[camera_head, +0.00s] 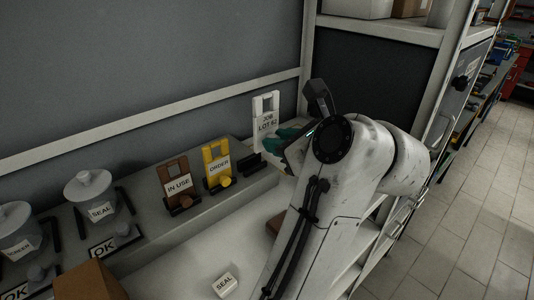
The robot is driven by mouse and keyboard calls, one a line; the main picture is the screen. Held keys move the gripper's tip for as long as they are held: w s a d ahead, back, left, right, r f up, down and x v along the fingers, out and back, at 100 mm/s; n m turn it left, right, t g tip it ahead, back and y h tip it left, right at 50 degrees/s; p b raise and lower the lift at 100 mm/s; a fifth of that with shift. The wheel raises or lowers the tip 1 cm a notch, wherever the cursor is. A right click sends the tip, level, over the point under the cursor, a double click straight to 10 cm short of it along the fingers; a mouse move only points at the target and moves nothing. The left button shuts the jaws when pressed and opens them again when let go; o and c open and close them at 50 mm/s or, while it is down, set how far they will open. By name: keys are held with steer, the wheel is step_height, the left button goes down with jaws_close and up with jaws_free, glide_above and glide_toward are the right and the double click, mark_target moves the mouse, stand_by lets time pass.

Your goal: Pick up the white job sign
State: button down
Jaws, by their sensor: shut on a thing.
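The white job sign (265,126), marked "JOB LOT 62", stands about upright at the right end of the ledge, with a handle opening at its top. My gripper (284,142) is at its lower right side and shut on it. The fingertips are small and partly hidden by my own wrist. I cannot tell whether the sign's lower edge is touching the ledge. The yellow "ORDER" sign (217,165) and the brown "IN USE" sign (178,186) stand in dark holders to its left.
Lidded pots (89,190) stand on the ledge at the left. A small "SEAL" block (225,285) lies on the pale surface in front, and a brown box (90,281) is at lower left. A shelf frame (380,29) rises close behind my arm. Tiled floor is clear at right.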

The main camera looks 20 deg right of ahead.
steer(key=v, duration=0.8)
steer(key=shift+s+a+p, duration=0.2)
steer(key=shift+p, duration=0.1)
stand_by(0.5)
